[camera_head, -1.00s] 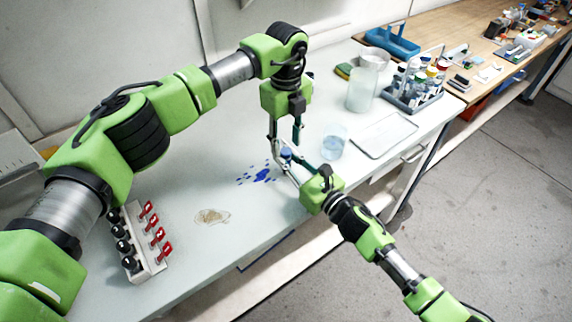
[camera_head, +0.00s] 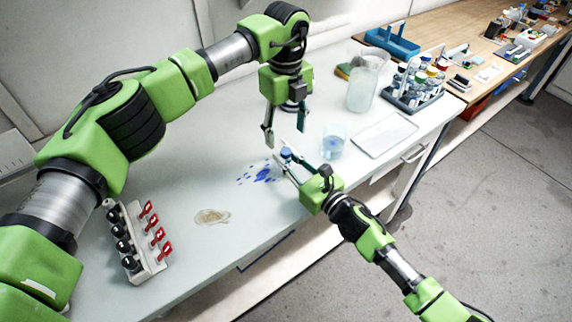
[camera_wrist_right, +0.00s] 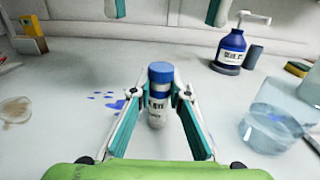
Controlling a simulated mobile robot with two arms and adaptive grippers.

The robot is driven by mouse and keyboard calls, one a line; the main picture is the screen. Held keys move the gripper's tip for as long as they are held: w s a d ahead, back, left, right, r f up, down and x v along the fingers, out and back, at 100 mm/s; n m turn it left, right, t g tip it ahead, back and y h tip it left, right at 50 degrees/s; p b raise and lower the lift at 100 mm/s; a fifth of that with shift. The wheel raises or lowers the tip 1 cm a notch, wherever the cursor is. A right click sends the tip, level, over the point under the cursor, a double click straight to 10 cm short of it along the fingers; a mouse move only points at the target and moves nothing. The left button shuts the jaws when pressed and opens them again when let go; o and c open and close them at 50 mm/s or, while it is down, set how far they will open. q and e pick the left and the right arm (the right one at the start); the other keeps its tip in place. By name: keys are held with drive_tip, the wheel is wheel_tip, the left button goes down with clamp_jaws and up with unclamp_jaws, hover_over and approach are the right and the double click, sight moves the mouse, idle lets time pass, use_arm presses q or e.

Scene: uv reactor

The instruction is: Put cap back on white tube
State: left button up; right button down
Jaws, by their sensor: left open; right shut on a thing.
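The white tube (camera_wrist_right: 157,110) stands upright between the fingers of my right gripper (camera_wrist_right: 161,95) in the right wrist view. The gripper is shut on it. The blue cap (camera_wrist_right: 160,73) sits on top of the tube and looks straight; whether it is fully tight cannot be told. In the head view the cap (camera_head: 286,152) shows as a small blue spot, with the tube mostly hidden by the right fingers. My left gripper (camera_head: 285,136) is open and empty just above the cap, pointing down. Its fingertips also show at the top of the right wrist view, apart from the cap.
A clear beaker (camera_head: 333,144) stands close right of the right gripper. Behind it are a larger jar (camera_head: 361,92), a white tray (camera_head: 386,135) and a tube rack (camera_head: 412,98). Blue spots (camera_head: 263,174) and a brown stain (camera_head: 212,217) mark the table. A switch-like rack (camera_head: 135,243) stands front left.

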use_arm(q)
wheel_tip(320, 180, up, 11)
idle(0.3)
use_arm(e)
drive_tip(key=c, duration=1.8)
unclamp_jaws()
drive_tip(key=shift+c, duration=0.2)
drive_tip(key=shift+v, duration=4)
